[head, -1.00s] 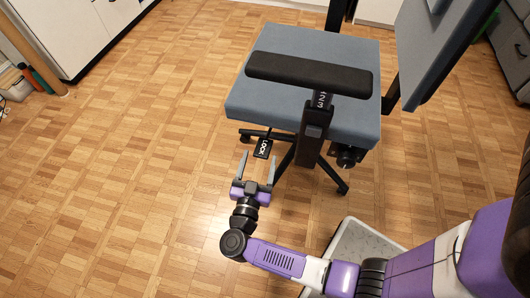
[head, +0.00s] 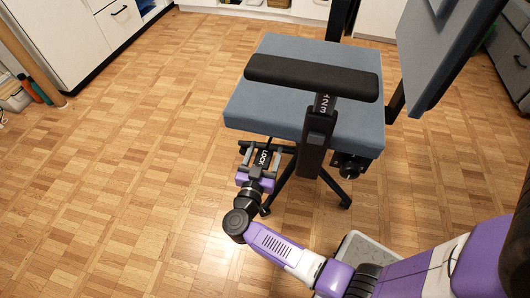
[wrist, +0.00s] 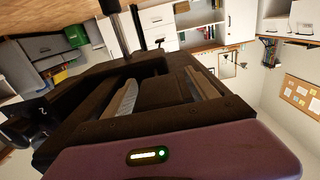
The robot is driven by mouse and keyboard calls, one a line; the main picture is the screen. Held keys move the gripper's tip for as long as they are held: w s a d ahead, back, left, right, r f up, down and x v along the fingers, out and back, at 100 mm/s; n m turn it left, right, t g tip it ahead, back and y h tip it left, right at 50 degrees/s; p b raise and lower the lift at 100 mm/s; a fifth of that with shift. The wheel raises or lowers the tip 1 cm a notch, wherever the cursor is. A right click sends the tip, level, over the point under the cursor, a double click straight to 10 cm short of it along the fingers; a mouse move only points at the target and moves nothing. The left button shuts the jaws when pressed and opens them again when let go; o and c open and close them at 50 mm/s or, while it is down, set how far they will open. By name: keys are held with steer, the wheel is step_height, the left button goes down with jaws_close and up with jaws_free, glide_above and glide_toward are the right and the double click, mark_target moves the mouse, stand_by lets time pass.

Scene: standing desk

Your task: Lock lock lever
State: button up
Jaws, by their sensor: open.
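The black lock lever (head: 263,159), with a white "LOCK" label, sticks out below the near side of the blue chair seat (head: 290,70). My gripper (head: 262,152) is open, with one grey finger on each side of the lever. A gap seems to show between the fingers and the lever, but contact is too small to tell. In the wrist view, my gripper (wrist: 165,95) shows its two fingers with a dark block between them, probably the lever. The lever's root under the seat is hidden.
The chair's black armrest (head: 312,78) and its post (head: 316,140) stand just right of my gripper. The chair's dark base legs (head: 335,188) spread below. Wooden floor (head: 120,180) is clear to the left. A white cabinet (head: 70,40) stands at the far left.

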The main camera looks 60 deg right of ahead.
steer(key=shift+c, duration=0.5)
jaws_close()
steer(key=shift+r, duration=0.1)
steer(key=r+p, duration=0.1)
steer(key=p, duration=0.2)
steer(key=shift+r+y+p, duration=0.2)
steer(key=shift+y+p, duration=0.1)
steer(key=shift+p, duration=0.05)
step_height(320, 180, up, 2)
steer(key=g+y+p, duration=0.1)
steer(key=y+p, duration=0.1)
steer(key=p, duration=0.7)
steer(key=shift+a+r, duration=0.1)
steer(key=shift+r, duration=0.05)
